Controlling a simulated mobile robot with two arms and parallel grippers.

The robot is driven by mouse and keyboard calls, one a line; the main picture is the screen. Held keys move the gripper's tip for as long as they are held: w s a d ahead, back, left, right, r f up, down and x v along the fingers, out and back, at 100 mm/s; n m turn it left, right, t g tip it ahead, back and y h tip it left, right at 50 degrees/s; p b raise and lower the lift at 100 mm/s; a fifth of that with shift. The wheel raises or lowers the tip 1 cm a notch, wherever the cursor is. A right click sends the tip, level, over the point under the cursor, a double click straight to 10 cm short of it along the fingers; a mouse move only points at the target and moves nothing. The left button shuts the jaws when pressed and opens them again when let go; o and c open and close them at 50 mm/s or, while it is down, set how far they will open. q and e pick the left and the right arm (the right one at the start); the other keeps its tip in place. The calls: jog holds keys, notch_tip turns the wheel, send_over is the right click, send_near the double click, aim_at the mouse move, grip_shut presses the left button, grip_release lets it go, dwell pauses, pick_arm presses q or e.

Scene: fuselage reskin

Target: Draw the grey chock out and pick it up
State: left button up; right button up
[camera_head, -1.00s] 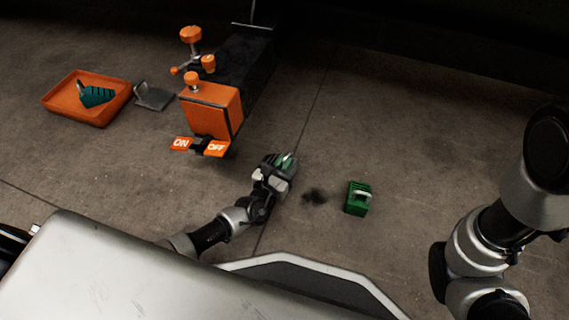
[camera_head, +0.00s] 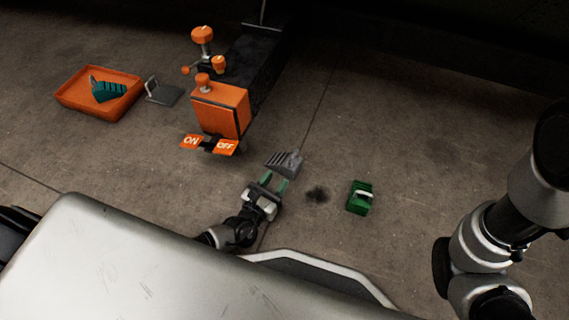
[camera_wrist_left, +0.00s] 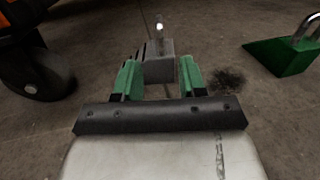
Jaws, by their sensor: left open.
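The grey chock (camera_head: 284,162), a ribbed wedge with a handle, lies on the concrete floor in front of the orange-ended dolly. In the left wrist view the chock (camera_wrist_left: 158,68) shows between and just beyond the green fingertips, its handle pointing up. My left gripper (camera_head: 273,183) is open and low near the floor, on the near side of the chock. Its two green fingers stand apart with nothing gripped. I cannot tell how far the fingertips reach beside the chock. My right arm is at the right edge; its gripper is out of view.
A green chock (camera_head: 360,197) with a handle stands to the right, past a dark floor stain (camera_head: 318,193). The dolly (camera_head: 221,109) with its ON/OFF pedal is behind left.

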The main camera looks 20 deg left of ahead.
pick_arm(q)
jog(key=shift+p+v, duration=0.35)
jog(key=shift+v, duration=1.2)
